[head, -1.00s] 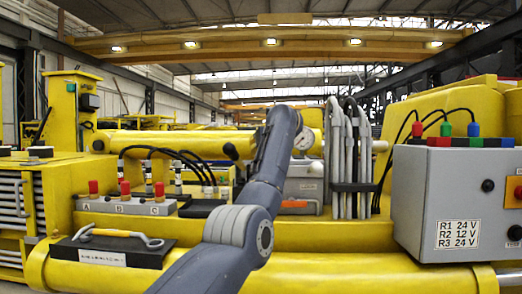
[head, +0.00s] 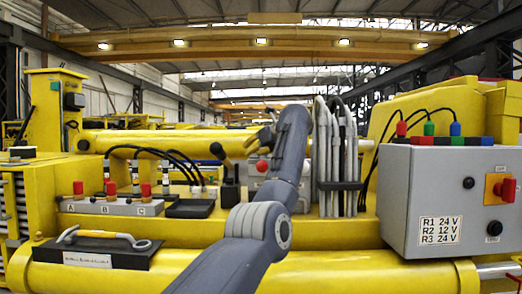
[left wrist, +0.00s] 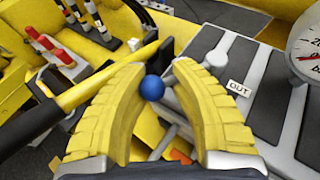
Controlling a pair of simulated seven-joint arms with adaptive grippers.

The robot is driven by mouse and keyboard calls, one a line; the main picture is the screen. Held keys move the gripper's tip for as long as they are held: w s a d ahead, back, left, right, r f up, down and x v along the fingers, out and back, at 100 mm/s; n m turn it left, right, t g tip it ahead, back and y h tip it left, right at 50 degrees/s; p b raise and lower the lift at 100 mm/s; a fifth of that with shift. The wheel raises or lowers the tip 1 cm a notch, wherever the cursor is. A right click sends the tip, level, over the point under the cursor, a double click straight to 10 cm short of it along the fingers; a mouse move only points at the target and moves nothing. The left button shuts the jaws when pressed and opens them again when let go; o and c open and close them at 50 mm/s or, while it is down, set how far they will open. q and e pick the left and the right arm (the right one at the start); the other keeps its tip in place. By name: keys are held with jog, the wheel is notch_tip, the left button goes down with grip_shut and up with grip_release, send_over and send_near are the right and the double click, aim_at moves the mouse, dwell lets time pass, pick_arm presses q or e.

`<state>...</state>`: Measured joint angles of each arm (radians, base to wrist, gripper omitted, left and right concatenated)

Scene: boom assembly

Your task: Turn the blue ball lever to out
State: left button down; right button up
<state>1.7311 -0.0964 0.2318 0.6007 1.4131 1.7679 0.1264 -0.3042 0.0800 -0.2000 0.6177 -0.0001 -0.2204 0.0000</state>
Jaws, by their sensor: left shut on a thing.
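The blue ball (left wrist: 152,88) of the lever sits between the fingers of my left gripper (left wrist: 165,78) in the left wrist view, against the left finger. The two yellow ribbed fingers are closed in on it with a visible gap at their tips. A white OUT label (left wrist: 238,88) lies to the right of the gripper on a grey panel. In the head view my left gripper (head: 268,136) shows only in part behind my forearm, and the blue ball is hidden there. My right gripper is in neither view.
A red ball (head: 262,166) and a black-handled lever (head: 217,150) stand left of my arm. Grey hoses (head: 338,150) hang to its right, near a grey control box (head: 445,205). A pressure gauge (left wrist: 312,50) is right of the gripper in the wrist view.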

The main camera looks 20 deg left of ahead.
pick_arm(q)
jog(key=c, duration=1.6)
grip_release()
jog(key=shift+d+r, duration=0.3)
jog(key=shift+r, duration=0.25)
jog(key=shift+o, duration=1.2)
jog(key=shift+w+d+f, duration=0.15)
jog(key=shift+w+d, duration=0.1)
jog(key=shift+w, duration=0.1)
jog(key=shift+o, duration=1)
jog(key=shift+d, duration=0.1)
jog(key=shift+o, duration=1.2)
jog(key=o, duration=0.4)
jog(key=shift+a+f, duration=0.15)
jog(key=shift+a, duration=0.1)
jog(key=shift+s+a, duration=0.1)
jog(key=v, duration=1.2)
jog(key=shift+s+f, duration=0.1)
